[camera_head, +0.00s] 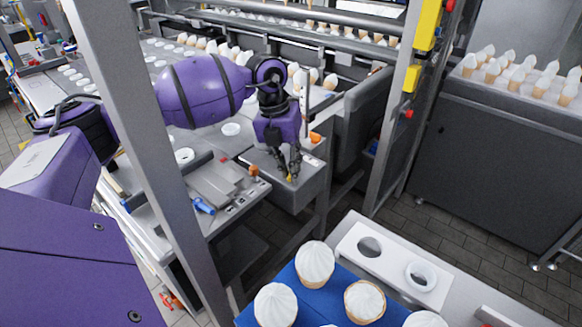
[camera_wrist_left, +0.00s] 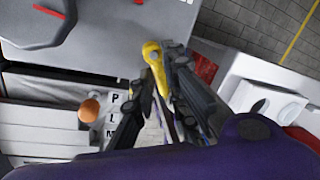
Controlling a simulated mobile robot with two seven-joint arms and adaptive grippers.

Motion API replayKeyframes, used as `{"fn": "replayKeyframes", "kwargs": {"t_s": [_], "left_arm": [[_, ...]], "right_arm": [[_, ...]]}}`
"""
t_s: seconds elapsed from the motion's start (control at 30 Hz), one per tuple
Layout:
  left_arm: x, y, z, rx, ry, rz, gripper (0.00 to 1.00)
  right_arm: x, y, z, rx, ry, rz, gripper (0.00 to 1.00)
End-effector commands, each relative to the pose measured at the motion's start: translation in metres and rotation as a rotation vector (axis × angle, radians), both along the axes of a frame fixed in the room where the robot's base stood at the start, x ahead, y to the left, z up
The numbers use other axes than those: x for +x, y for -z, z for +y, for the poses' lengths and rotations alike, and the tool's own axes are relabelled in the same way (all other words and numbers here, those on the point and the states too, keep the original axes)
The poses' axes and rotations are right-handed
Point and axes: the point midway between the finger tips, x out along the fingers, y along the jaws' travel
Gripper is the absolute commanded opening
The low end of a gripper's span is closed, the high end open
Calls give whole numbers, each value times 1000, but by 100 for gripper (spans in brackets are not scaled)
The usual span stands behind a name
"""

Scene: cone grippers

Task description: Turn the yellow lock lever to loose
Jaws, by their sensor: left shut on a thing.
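The yellow lock lever (camera_wrist_left: 155,60) shows in the left wrist view with a rounded end at top and its arm running down between my fingers. In the head view only a small yellow bit of the lever (camera_head: 290,178) shows at my fingertips, by the top of a grey box. My left gripper (camera_head: 289,170) points down there and is shut on the lever. In the left wrist view the dark fingers of my left gripper (camera_wrist_left: 163,88) lie on either side of the lever and hide part of it. My right gripper is not in view.
An orange knob (camera_wrist_left: 89,110) sits beside the gripper in the left wrist view. A blue-handled tool (camera_head: 203,206) lies on the bench left of the grey box (camera_head: 300,196). A grey upright post (camera_head: 150,140) stands in front of my left arm. Cones stand on a blue tray (camera_head: 320,305) in front.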

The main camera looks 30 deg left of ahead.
Motion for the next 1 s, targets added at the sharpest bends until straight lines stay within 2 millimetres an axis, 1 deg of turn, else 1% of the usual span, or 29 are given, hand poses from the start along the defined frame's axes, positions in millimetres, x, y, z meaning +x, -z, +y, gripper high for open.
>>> {"fn": "replayKeyframes", "kwargs": {"t_s": [0.03,1.0], "left_arm": [[-3,4,7,15,-2,15,0],[-3,3,9,15,84,12,0]], "right_arm": [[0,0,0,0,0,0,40],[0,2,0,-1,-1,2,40]]}}
